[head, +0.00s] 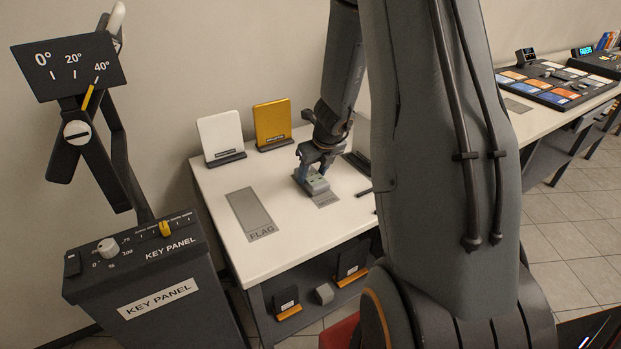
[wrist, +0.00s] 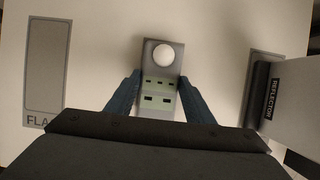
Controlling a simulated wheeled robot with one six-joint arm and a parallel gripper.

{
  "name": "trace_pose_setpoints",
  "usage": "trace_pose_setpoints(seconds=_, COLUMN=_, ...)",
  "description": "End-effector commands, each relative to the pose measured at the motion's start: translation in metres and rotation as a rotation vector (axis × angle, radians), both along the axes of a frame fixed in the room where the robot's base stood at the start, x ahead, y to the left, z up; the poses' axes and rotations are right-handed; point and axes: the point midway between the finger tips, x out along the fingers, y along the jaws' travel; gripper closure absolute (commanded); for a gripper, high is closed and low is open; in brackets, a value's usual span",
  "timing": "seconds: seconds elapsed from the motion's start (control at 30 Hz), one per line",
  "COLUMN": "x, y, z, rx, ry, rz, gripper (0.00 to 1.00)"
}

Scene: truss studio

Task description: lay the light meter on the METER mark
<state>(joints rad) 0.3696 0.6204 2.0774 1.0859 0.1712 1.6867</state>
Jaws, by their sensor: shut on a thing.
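The light meter (head: 314,185) is a small grey block with a white dome. In the wrist view the light meter (wrist: 161,87) lies between the two fingers, dome pointing away from my palm. My gripper (head: 312,167), also in the wrist view (wrist: 160,90), is shut on its sides. The METER mark (head: 326,200) is a grey patch on the white table; its near part shows just in front of the meter, and the rest is hidden under it. I cannot tell whether the meter touches the table or hangs slightly above it.
The FLAG mark (head: 251,212) lies to the left and is empty. A white panel (head: 220,134) and an orange panel (head: 272,122) stand at the back. A panel in a holder labelled REFLECTOR (wrist: 272,97) is close on the right. The key panel (head: 150,262) stands left of the table.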

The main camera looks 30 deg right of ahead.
Motion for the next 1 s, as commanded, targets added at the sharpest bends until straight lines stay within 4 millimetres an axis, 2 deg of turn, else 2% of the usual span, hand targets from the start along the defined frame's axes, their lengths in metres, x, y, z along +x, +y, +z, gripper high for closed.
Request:
trace_pose_setpoints(seconds=0.53, x=0.0003, y=-0.0002, z=-0.0077, rx=-0.001, ry=-0.001, rz=0.0, gripper=0.78)
trace_pose_setpoints(seconds=0.57, x=0.0, y=-0.0001, z=-0.0069, rx=0.0, ry=0.0, rz=0.0, gripper=0.47)
trace_pose_setpoints(seconds=0.63, x=-0.0001, y=-0.0001, z=-0.0064, rx=0.0, ry=0.0, rz=0.0, gripper=0.35)
trace_pose_setpoints(seconds=1.0, x=-0.0002, y=0.0001, z=-0.0046, rx=0.0, ry=0.0, rz=0.001, gripper=0.33)
